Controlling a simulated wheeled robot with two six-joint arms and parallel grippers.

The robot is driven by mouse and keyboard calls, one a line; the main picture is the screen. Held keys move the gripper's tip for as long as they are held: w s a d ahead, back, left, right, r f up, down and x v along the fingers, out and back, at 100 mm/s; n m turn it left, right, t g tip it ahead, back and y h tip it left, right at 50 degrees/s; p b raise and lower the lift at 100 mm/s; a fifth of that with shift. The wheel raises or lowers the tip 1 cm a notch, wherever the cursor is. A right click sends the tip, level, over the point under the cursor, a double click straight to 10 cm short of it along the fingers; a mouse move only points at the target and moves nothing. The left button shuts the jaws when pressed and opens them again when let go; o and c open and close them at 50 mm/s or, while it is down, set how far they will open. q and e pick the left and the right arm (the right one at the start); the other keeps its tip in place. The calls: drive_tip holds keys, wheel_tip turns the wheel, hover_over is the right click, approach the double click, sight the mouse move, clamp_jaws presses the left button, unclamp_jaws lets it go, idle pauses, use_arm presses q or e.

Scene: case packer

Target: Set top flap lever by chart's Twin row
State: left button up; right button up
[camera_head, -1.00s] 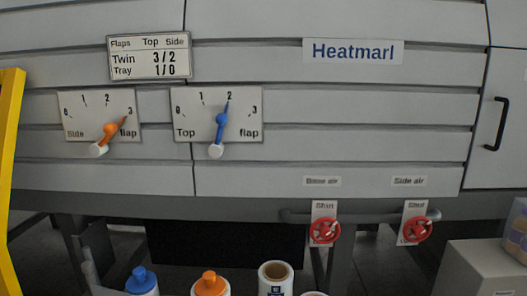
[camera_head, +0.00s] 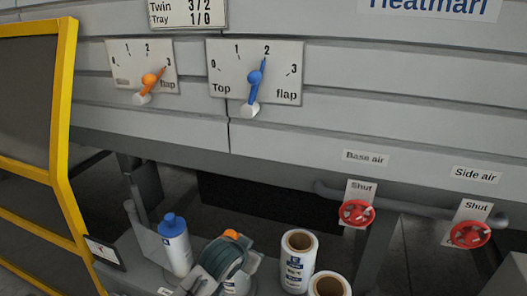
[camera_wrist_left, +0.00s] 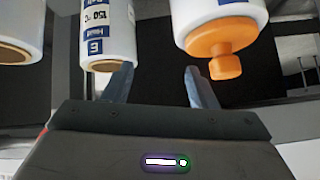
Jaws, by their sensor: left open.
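The top flap dial (camera_head: 230,75) is a white plate marked 0 to 3. Its blue lever (camera_head: 255,80) has its tip at 2 and its white knob hanging low. The flap chart (camera_head: 187,12) shows at the top edge, its heading cut off; the Twin row reads 3/2 and Tray 1/0. The earlier head frame shows its columns as Top, then Side. My left gripper (camera_wrist_left: 158,82) is open and empty in the left wrist view, its fingers near an orange-capped bottle (camera_wrist_left: 222,25) and a labelled roll, seen upside down.
The side flap dial (camera_head: 125,55) has an orange lever (camera_head: 150,80) pointing at 3. Red valves (camera_head: 356,212) sit below at right. A yellow frame (camera_head: 62,130) is left.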

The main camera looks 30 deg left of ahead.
use_arm(q)
drive_tip(key=w+a+r+t, duration=0.2)
drive_tip(key=w+r, duration=0.2)
drive_tip(key=r, duration=0.7)
drive_tip(key=w+a+r+t, duration=0.2)
drive_tip(key=w+r, duration=0.1)
drive_tip(key=r, duration=0.8)
drive_tip(key=n+t+y+p, duration=0.2)
drive_tip(key=t, duration=0.3)
approach(251, 79)
drive_tip(key=w, duration=0.1)
drive_tip(key=p+x, duration=0.3)
drive_tip(key=x, duration=0.5)
drive_tip(key=shift+w+a, duration=0.15)
drive_tip(key=shift+w, duration=0.2)
drive_tip(key=shift+w+a+f, duration=0.15)
drive_tip(key=shift+w, duration=0.55)
clamp_jaws()
